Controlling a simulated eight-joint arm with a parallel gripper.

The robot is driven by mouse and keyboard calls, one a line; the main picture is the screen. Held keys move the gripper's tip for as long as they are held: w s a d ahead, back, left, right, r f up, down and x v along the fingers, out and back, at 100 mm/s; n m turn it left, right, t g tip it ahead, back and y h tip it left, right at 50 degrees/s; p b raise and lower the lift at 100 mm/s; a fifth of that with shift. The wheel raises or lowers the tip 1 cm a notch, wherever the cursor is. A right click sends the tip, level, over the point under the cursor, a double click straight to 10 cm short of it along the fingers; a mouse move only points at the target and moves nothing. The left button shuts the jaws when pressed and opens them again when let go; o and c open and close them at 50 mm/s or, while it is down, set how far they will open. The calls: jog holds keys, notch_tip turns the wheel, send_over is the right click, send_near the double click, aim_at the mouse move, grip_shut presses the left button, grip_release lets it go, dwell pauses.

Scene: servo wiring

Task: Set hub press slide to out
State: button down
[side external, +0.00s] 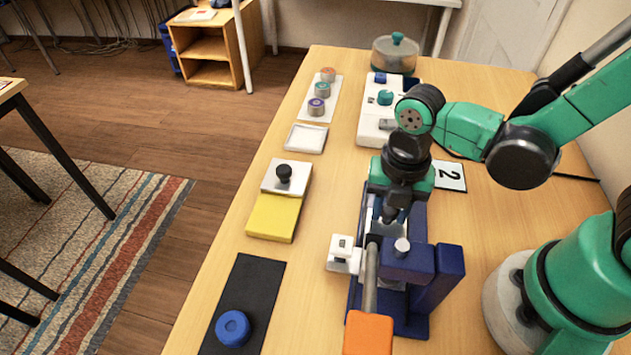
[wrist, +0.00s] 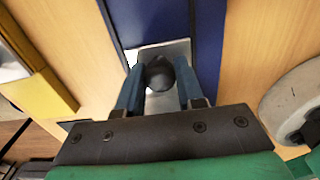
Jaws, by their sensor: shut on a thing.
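The hub press (side external: 441,272) is a blue fixture on the table in the side view, with a long lever that ends in an orange grip (side external: 368,334). My gripper (side external: 389,214) points down over its far end. In the wrist view, a round black knob (wrist: 160,73) stands on a pale metal slide plate (wrist: 178,49) that lies on the blue base (wrist: 152,18). My gripper (wrist: 159,82) is shut on this knob, with one blue finger on each side. In the side view my gripper and wrist hide the knob and most of the plate.
A yellow and white block with a black knob (side external: 275,215) lies to the left. A black mat (side external: 252,275) holds a blue round part (side external: 232,328). A white device (side external: 375,125), a number 2 card (side external: 450,176) and a lidded pot (side external: 394,55) stand behind.

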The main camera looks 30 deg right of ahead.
jog(key=w+d, duration=0.4)
jog(key=c, duration=0.5)
grip_release()
jog(key=shift+c, duration=0.2)
jog(key=shift+r, duration=0.1)
jog(key=shift+r, duration=2.75)
